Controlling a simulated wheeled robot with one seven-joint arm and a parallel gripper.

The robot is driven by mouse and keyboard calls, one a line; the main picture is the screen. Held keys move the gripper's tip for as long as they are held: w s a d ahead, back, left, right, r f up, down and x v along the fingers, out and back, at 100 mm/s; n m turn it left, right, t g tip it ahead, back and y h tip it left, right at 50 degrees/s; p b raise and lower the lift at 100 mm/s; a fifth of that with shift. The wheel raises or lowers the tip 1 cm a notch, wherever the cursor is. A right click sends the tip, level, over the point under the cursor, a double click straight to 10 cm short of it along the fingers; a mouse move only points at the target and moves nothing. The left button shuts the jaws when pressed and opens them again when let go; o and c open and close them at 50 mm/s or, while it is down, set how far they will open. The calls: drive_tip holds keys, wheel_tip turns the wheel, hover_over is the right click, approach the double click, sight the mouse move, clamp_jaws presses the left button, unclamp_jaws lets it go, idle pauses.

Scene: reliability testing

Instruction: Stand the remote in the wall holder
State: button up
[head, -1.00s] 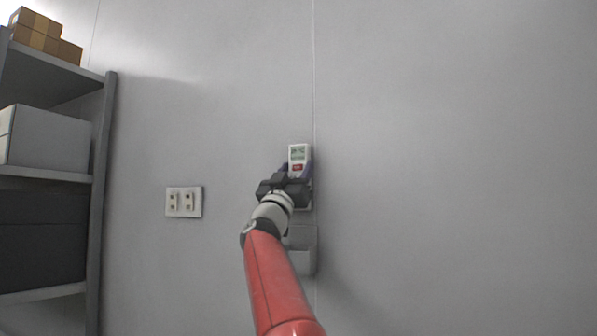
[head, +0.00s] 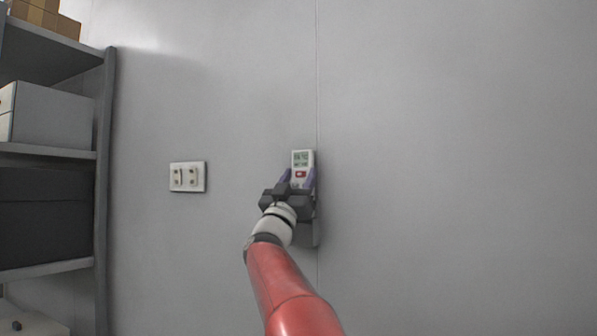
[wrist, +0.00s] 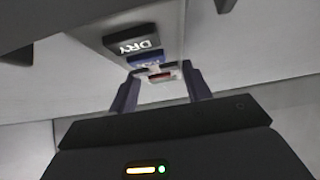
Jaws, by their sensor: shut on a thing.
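The remote (head: 303,158) is white with a small screen and a red button, and stands upright against the grey wall in the head view. My gripper (head: 298,178) is shut on it, one purple finger on each side. The grey wall holder (head: 312,234) is just below, partly covered by my gripper. The remote's lower end and the holder's mouth are hidden, so I cannot tell whether they meet. In the wrist view the remote (wrist: 108,36) shows a dark DRY button and a blue button, with red near my fingertips.
A wall plate (head: 188,177) with two switches or sockets is left of my gripper. A grey shelf unit (head: 106,150) with boxes stands at the far left. The wall to the right is bare.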

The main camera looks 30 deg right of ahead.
drive_tip(key=shift+f+b, duration=1.4)
drive_tip(key=shift+f, duration=0.3)
drive_tip(key=o, duration=1.1)
drive_tip(key=shift+o, duration=0.2)
drive_tip(key=b+v, duration=0.2)
drive_tip(key=v, duration=0.6)
drive_tip(key=shift+b, duration=0.4)
